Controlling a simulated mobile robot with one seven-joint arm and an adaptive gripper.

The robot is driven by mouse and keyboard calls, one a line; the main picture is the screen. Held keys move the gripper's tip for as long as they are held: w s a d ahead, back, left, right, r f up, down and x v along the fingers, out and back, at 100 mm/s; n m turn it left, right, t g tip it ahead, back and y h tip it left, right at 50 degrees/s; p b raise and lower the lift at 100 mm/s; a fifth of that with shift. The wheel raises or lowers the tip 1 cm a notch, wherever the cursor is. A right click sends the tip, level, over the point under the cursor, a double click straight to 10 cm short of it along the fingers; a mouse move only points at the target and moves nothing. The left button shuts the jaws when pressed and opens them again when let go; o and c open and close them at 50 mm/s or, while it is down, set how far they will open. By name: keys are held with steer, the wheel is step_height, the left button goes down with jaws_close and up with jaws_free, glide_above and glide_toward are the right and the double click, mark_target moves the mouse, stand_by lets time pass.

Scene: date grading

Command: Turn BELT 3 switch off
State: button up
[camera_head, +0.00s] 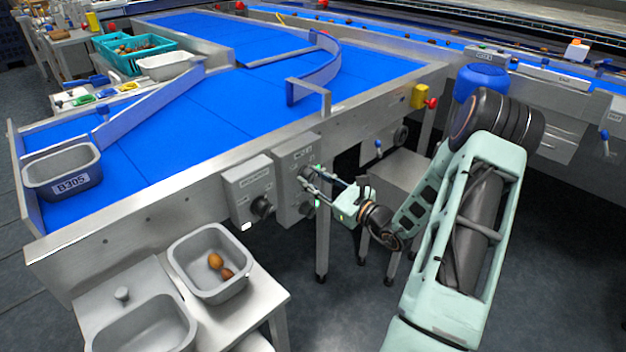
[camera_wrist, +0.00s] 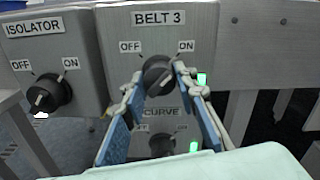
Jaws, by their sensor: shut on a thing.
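The BELT 3 switch (camera_wrist: 158,73) is a black rotary knob on a grey box under its label, with OFF at its upper left and ON at its upper right. Its grip bar looks slanted toward ON, but the fingers partly cover it. My gripper (camera_wrist: 159,80) has one finger on each side of this knob and is shut on it. In the head view my gripper (camera_head: 320,182) reaches left to the grey switch box (camera_head: 296,157) on the conveyor's side, and it hides part of the knob there.
The CURVE knob (camera_wrist: 162,145) sits just below, between my fingers in the wrist view. The ISOLATOR knob (camera_wrist: 48,94) is on the box to the left. A grey bin (camera_head: 180,248) with two dates stands on a side table. A yellow box with a red button (camera_head: 431,103) is to the right.

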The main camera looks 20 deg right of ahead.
steer(key=n+b, duration=0.4)
steer(key=n, duration=0.1)
steer(key=shift+f+b, duration=0.25)
steer(key=shift+b, duration=0.05)
steer(key=n+b, duration=0.5)
steer(key=b, duration=0.1)
steer(key=shift+n, duration=0.4)
steer(key=n+b, duration=0.2)
steer(key=n, duration=0.1)
steer(key=shift+r, duration=0.15)
steer(key=shift+r+n, duration=0.1)
steer(key=shift+n, duration=1.7)
steer(key=o, duration=1.1)
steer(key=shift+o, duration=0.2)
steer(key=shift+s+d, duration=0.1)
